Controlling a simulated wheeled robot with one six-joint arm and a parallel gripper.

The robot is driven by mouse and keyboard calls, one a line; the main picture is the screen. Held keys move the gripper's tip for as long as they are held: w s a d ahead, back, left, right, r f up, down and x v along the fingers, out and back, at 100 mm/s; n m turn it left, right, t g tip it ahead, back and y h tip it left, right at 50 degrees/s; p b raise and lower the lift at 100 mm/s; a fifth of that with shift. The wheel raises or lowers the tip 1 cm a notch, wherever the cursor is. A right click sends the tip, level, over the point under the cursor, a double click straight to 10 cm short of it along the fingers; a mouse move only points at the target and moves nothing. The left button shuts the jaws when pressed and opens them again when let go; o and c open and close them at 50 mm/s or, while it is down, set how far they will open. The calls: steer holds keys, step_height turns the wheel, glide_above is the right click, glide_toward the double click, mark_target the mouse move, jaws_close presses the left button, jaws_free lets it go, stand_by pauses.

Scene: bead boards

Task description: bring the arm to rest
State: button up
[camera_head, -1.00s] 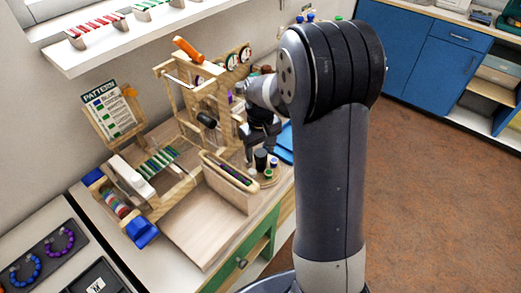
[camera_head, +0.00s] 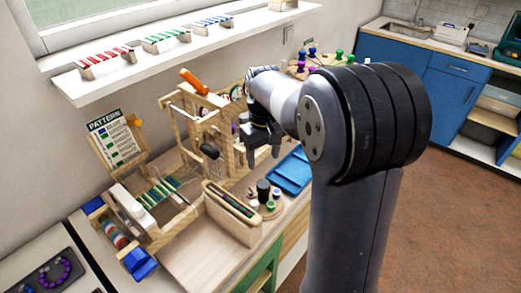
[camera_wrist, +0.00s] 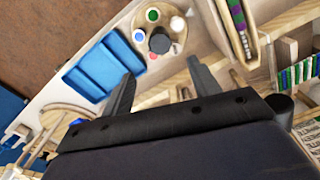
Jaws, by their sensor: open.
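My gripper (camera_head: 263,156) hangs with its fingers pointing down over the bench, in front of the right end of the wooden frame (camera_head: 191,110). Its two fingers are apart with nothing held between them, and both show in the wrist view (camera_wrist: 158,80). My arm is bent, with its large dark joint at the right of the head view. In the wrist view, a round wooden tray with small coloured pots (camera_wrist: 176,24) and a blue tray (camera_wrist: 97,72) lie beyond the fingertips.
A slim wooden box of bead strips (camera_head: 232,203) stands near the bench's front. A pattern card (camera_head: 116,138) leans at the back left. A shelf (camera_head: 150,66) with bead racks runs above. Blue cabinets (camera_head: 447,90) stand at the far right, with open floor before them.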

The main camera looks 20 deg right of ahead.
mark_target(264, 184)
step_height(264, 184, down, 11)
steer(key=shift+r+p, duration=0.1)
steer(key=shift+p, duration=0.2)
stand_by(0.6)
steer(key=m, duration=0.2)
steer(key=shift+m, duration=0.3)
steer(key=m+p, duration=0.1)
steer(key=m, duration=0.3)
steer(key=shift+m, duration=0.4)
steer(key=m+p, duration=0.2)
steer(key=m, duration=0.5)
steer(key=shift+d, duration=0.1)
step_height(264, 184, up, 10)
steer(key=b, duration=0.1)
stand_by(0.9)
steer(key=shift+s, duration=0.1)
